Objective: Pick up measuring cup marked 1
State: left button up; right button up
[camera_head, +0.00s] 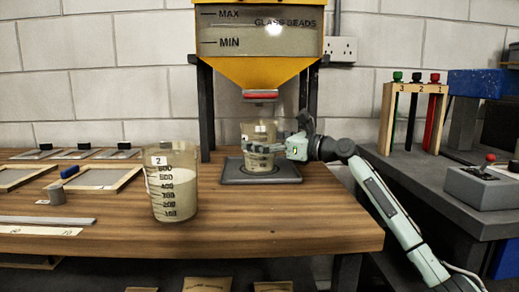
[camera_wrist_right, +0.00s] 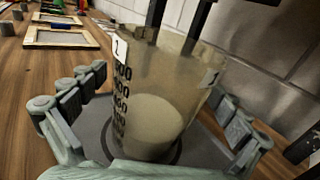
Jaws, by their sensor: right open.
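The measuring cup marked 1 (camera_head: 262,132) is clear, part-filled with pale beads, and stands upright on a dark square plate (camera_head: 232,176) under the hopper outlet. In the right wrist view the cup (camera_wrist_right: 155,75) fills the middle, with its label 1 at upper left. My right gripper (camera_head: 270,148) is open at the cup's right side in the head view. In the wrist view its fingers stand to the left and right of the cup, with gaps visible. A larger-looking cup marked 2 (camera_head: 172,190), also part-filled, stands nearer on the wooden bench. My left gripper is out of view.
A yellow hopper (camera_head: 258,72) labelled glass beads hangs above, its red-edged outlet (camera_head: 260,95) over the cup; dark posts flank it. Wooden frames (camera_head: 105,182) and a metal bar (camera_head: 45,220) lie at left. A grey side table holds a vial rack (camera_head: 411,90) and control box (camera_head: 482,188).

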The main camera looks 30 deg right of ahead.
jog(key=shift+c, duration=0.5)
jog(key=c, duration=1.4)
jog(key=shift+r, duration=0.1)
